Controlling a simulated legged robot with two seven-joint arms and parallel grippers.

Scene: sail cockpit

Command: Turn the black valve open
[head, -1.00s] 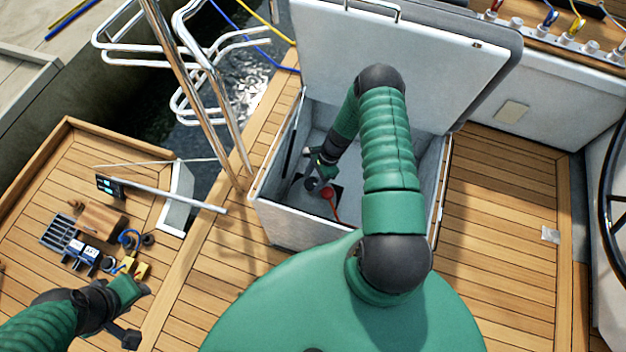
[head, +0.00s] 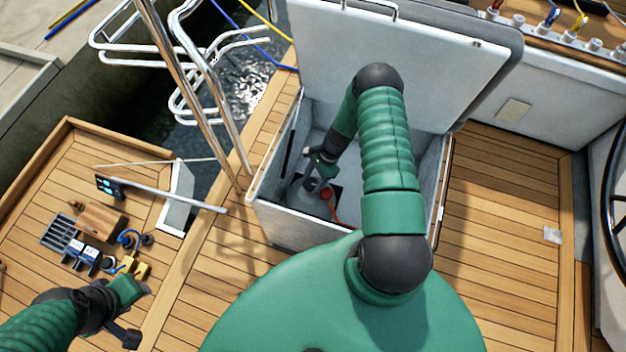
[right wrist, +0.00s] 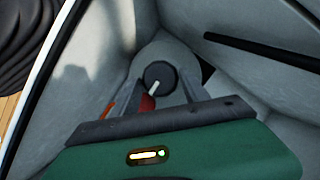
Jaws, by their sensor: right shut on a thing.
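The black valve (right wrist: 160,73) is a round dark knob with a white mark on its face, low inside the open locker. My right gripper (right wrist: 161,91) reaches down into the locker with one finger on each side of the knob and is shut on it. In the head view, my right gripper (head: 312,182) partly hides the valve. A red valve (head: 328,193) with a red-orange handle is close beside it; it also shows in the right wrist view (right wrist: 147,103), partly behind a finger. My left gripper (head: 132,305) is over the deck at lower left, its fingers unclear.
The locker's grey walls (head: 438,175) surround my right forearm, and its white lid (head: 400,60) stands raised behind. Several small items, including a brown block (head: 101,220), lie on the left deck. Steel rails (head: 205,95) rise left of the locker.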

